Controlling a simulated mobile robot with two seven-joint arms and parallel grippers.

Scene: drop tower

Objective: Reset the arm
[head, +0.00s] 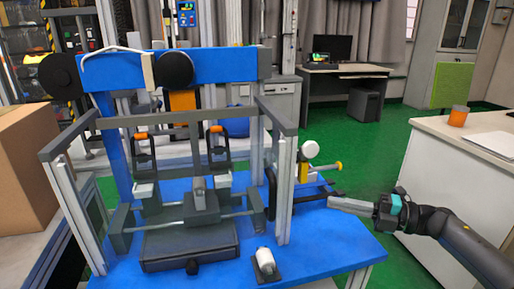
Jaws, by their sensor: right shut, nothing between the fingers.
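My right arm comes in from the right edge, and its gripper (335,203) is shut and empty. Its fingertips are over the right part of the blue table (330,240), to the right of the drop tower's frame. The drop tower (170,68) has a blue crossbeam with black round wheels and grey upright posts. Two dark handles with orange tops (215,132) stand inside the frame. A white round knob (310,149) and a yellow part (333,167) are at the frame's right side, a little apart from my gripper. My left gripper is not in view.
A small white cylinder (264,260) is on a dark base near the table's front. A cardboard box (28,145) stands at the left. A white counter (470,145) with an orange-topped cup (458,116) is at the right. Green floor (360,150) lies open behind the table.

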